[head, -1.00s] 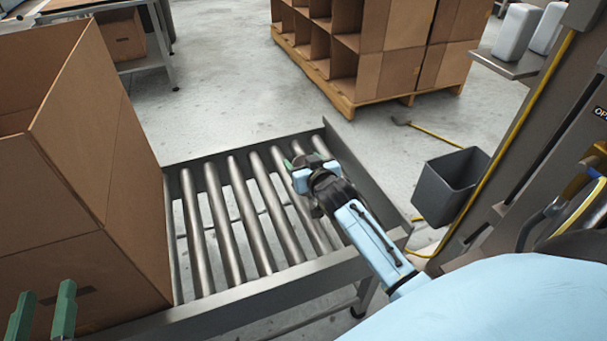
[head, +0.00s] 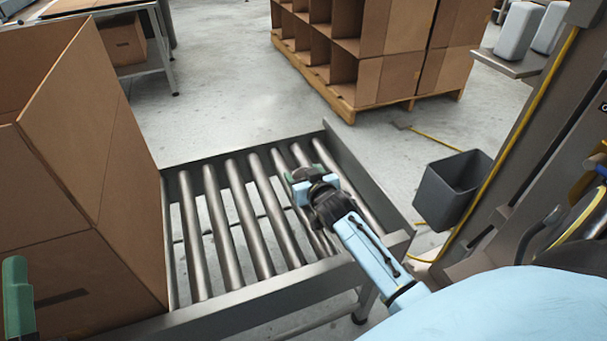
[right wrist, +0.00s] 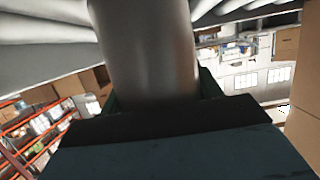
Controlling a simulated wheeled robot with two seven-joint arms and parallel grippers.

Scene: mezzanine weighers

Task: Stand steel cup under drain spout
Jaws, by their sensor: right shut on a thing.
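My right gripper (head: 304,176) is low over the far right part of the roller conveyor, its green fingertips partly hidden behind the dark wrist. In the right wrist view a smooth grey metal cylinder, which looks like the steel cup (right wrist: 148,55), stands between its green fingers, and the gripper is shut on it. In the head view the cup is hidden by the gripper. A green finger of my left gripper (head: 18,300) shows at the lower left edge, in front of the big carton; its gap cannot be seen. I cannot make out a drain spout.
The roller conveyor (head: 262,293) has a raised metal edge. A large open carton (head: 85,215) stands on its left part; the rollers between carton and gripper are bare. A grey bin (head: 446,190) hangs at the right by a post. A pallet of cartons (head: 372,75) stands behind.

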